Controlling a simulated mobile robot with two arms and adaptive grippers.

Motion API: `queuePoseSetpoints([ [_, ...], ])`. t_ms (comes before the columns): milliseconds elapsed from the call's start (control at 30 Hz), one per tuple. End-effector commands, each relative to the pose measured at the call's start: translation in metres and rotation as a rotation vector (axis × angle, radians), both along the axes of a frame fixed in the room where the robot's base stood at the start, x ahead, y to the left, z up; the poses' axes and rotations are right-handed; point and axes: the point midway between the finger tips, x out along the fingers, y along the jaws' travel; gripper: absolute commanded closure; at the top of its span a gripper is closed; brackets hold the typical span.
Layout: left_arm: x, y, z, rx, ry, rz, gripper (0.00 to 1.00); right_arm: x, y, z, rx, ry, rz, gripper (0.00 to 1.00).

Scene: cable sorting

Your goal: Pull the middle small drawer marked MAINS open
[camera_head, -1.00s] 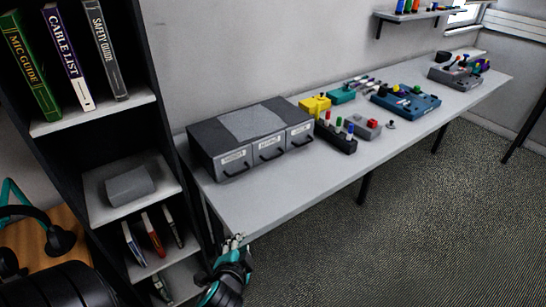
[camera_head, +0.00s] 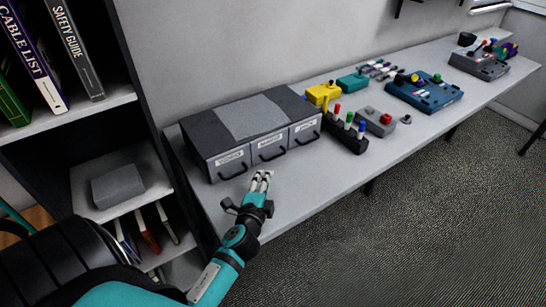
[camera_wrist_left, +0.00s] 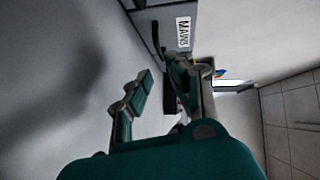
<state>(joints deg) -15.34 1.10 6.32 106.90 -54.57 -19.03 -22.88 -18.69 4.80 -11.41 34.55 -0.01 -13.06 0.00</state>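The grey drawer unit (camera_head: 198,138) stands at the left end of the white table. It has three small drawers side by side, each with a white label and a black handle. The middle drawer (camera_head: 268,151) is closed; its label is too small to read in the head view. In the left wrist view a label reading MAINS (camera_wrist_left: 183,32) shows near the top, with a dark handle (camera_wrist_left: 156,38) beside it. My left gripper (camera_head: 261,177) is open and empty, in front of the drawer fronts and apart from the handle. My right gripper is not in view.
A black holder (camera_head: 345,137) with coloured pegs and a yellow device (camera_head: 322,95) stand right of the drawer unit. A dark shelf with books (camera_head: 75,50) stands close on the left. The table front (camera_head: 310,185) is clear.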

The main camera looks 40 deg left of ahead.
Motion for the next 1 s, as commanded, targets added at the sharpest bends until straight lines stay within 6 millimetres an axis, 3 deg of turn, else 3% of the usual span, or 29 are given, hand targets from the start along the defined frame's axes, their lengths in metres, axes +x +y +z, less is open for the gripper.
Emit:
queuePoseSetpoints([
  [100, 0.026, 0.011, -0.002, 0.002, -0.001, 0.001, 0.81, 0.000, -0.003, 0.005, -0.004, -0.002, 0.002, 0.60],
  [300, 0.063, 0.026, -0.009, 0.001, 0.000, 0.001, 0.81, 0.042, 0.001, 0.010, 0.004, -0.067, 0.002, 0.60],
  [400, 0.077, 0.031, -0.012, 0.000, 0.000, 0.002, 0.81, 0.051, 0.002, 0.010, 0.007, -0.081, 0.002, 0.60],
  [600, 0.092, 0.037, -0.015, -0.001, 0.001, 0.001, 0.81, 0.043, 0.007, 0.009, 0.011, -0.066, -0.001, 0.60],
  [900, 0.095, 0.038, -0.015, 0.000, 0.001, 0.001, 0.81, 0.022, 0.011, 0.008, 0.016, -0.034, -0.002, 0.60],
  [1000, 0.094, 0.038, -0.015, -0.001, 0.001, 0.001, 0.91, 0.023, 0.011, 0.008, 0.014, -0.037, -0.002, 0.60],
])
